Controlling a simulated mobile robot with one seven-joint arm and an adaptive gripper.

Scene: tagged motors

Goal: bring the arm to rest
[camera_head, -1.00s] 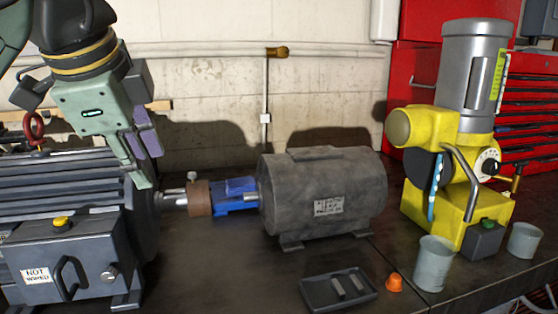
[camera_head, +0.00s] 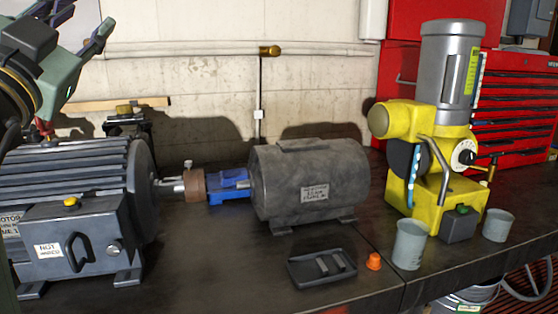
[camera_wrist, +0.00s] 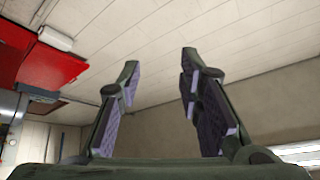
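My gripper (camera_head: 95,34) is at the upper left of the head view, raised above the large dark motor and tilted upward. In the wrist view, its two fingers (camera_wrist: 159,60) stand apart with nothing between them, so it is open and empty. The wrist camera faces the ceiling and upper wall. Part of my arm is cut off by the left edge of the head view.
The large finned motor (camera_head: 75,172) stands on the bench below my gripper. A grey motor (camera_head: 320,180), a black tray (camera_head: 300,272), an orange cap (camera_head: 374,262), a yellow machine (camera_head: 408,115) and two cups (camera_head: 409,245) stand to the right. Air above the middle bench is clear.

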